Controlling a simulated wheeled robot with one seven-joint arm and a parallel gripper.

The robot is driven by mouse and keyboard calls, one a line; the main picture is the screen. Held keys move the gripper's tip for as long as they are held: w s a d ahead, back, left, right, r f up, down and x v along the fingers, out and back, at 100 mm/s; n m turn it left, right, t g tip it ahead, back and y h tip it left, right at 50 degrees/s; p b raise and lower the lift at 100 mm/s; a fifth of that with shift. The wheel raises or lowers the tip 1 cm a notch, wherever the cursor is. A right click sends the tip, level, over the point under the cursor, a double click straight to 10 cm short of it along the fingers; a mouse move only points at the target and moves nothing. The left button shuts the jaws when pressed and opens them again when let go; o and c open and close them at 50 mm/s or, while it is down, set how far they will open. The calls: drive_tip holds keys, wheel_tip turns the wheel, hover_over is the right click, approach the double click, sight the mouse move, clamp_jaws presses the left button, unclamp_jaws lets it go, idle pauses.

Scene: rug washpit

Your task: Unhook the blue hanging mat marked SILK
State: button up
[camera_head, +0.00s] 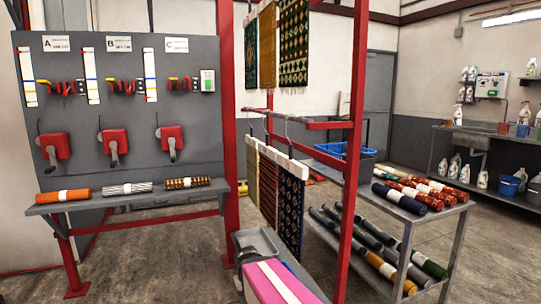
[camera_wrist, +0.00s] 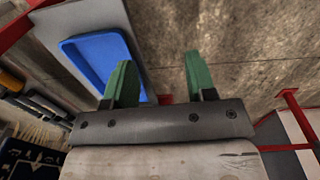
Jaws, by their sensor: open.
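A dark blue patterned mat (camera_head: 289,212) hangs at the near end of the lower row on the red rack. Its top is held in a white header bar. I cannot read a SILK mark on it. A dark blue patterned piece with a pale fringe (camera_wrist: 28,160) shows at the lower left of the wrist view; I cannot tell if it is the same mat. My gripper (camera_wrist: 158,82) has two green fingertips set wide apart, with nothing between them. I cannot make it out in the head view.
A red mat (camera_head: 268,188) and an olive mat (camera_head: 252,165) hang behind the blue one. More mats hang above. A red post (camera_head: 353,150) stands close right. A cart (camera_head: 440,212) holds rolled rugs. A blue tub (camera_wrist: 90,55) and bare floor show in the wrist view.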

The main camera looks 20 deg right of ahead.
drive_tip(key=w+d+r+n+t+h, duration=0.1)
drive_tip(key=w+d+r+n+h, duration=0.45)
drive_tip(key=w+r, duration=0.3)
drive_tip(key=n+h, duration=1.2)
approach(291, 159)
wheel_tip(291, 159, up, 3)
drive_tip(key=w+a, duration=0.1)
drive_tip(key=a, duration=0.2)
drive_tip(key=shift+w+d+f, duration=0.1)
drive_tip(key=shift+d, duration=3.2)
drive_tip(key=shift+w+d+f, duration=0.1)
drive_tip(key=shift+w+d, duration=0.05)
drive_tip(key=shift+d, duration=3.15)
clamp_jaws()
